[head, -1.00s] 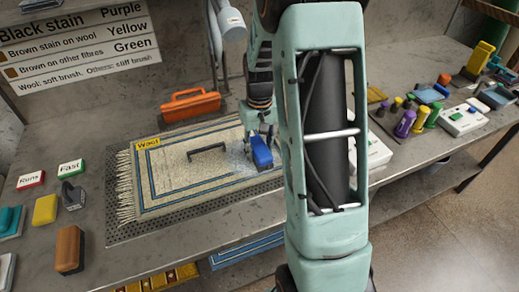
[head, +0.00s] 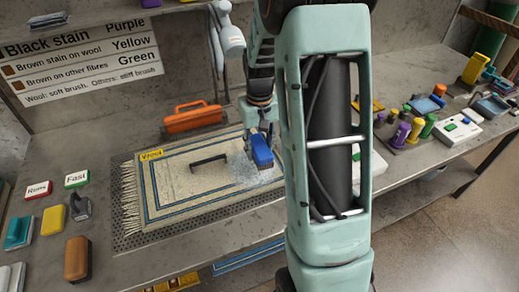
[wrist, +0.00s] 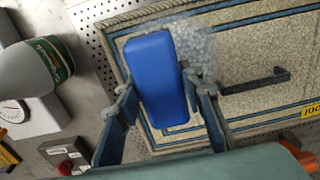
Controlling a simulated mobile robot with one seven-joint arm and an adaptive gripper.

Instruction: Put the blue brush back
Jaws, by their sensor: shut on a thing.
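The blue brush (head: 262,151) is held in my gripper (head: 261,138) over the right part of the rug. In the wrist view the blue brush (wrist: 156,75) lies between the two fingers of my gripper (wrist: 165,92), which are shut on its sides. The beige rug (head: 190,205) has blue border lines and a yellow "Wool" tag (head: 152,155). A pale, foamy patch (head: 247,174) lies on the rug beside the brush. I cannot tell whether the bristles touch the rug; they are hidden.
A dark handle (head: 208,162) stands on the rug. An orange case (head: 193,117) is behind it. Several brushes and blocks, including a yellow one (head: 53,220), lie at left. Colored bottles (head: 415,130) and a white box (head: 458,130) stand at right. A spray bottle (wrist: 35,68) shows in the wrist view.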

